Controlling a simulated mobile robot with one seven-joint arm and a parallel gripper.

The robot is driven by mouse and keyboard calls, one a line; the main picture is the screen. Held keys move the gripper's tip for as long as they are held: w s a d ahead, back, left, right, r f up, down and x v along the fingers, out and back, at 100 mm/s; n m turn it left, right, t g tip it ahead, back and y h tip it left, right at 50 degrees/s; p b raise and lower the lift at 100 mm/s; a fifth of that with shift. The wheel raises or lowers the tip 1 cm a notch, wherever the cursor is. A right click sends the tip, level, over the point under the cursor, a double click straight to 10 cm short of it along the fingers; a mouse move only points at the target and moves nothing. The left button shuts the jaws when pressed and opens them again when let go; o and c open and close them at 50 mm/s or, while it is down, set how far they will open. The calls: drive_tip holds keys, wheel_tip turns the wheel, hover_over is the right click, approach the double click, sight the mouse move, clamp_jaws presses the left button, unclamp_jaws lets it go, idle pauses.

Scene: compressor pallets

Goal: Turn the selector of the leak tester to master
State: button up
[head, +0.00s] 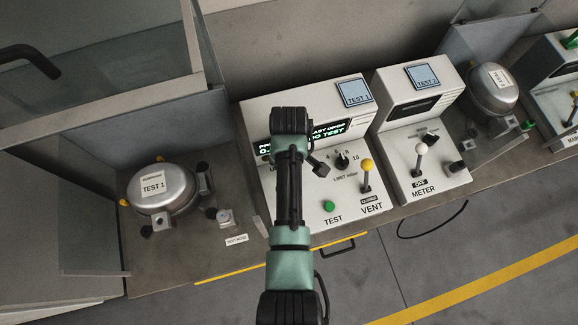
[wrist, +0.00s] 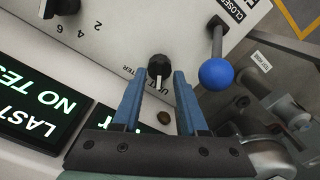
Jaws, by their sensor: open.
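The leak tester (head: 352,118) is a pale sloped console with a TEST 1 tag and a lit green display. In the wrist view, a small black selector knob (wrist: 157,63) with a white pointer line stands on its panel. The pointer faces down the picture, toward my gripper. Lettering beside the knob is upside down and partly covered, so I cannot read it fully. My gripper (wrist: 159,82) is open, its two blue fingers on either side of the knob's near end. I cannot tell whether they touch it. In the head view my arm hides the selector and gripper.
A blue-ball lever (wrist: 216,74) stands close to the right finger. Nearby are a limit knob (head: 342,162), a yellow-ball lever (head: 366,167) and a green button (head: 329,206). A silver compressor (head: 163,188) is left of the tester; the meter console (head: 420,150) is right.

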drive_tip(key=shift+f, duration=0.35)
clamp_jaws()
drive_tip(key=shift+r, duration=0.1)
idle(0.3)
drive_tip(key=m+p, duration=0.2)
drive_tip(key=m, duration=0.3)
drive_tip(key=shift+m, duration=0.4)
drive_tip(key=m+p, duration=0.1)
drive_tip(key=m, duration=0.5)
idle(0.4)
unclamp_jaws()
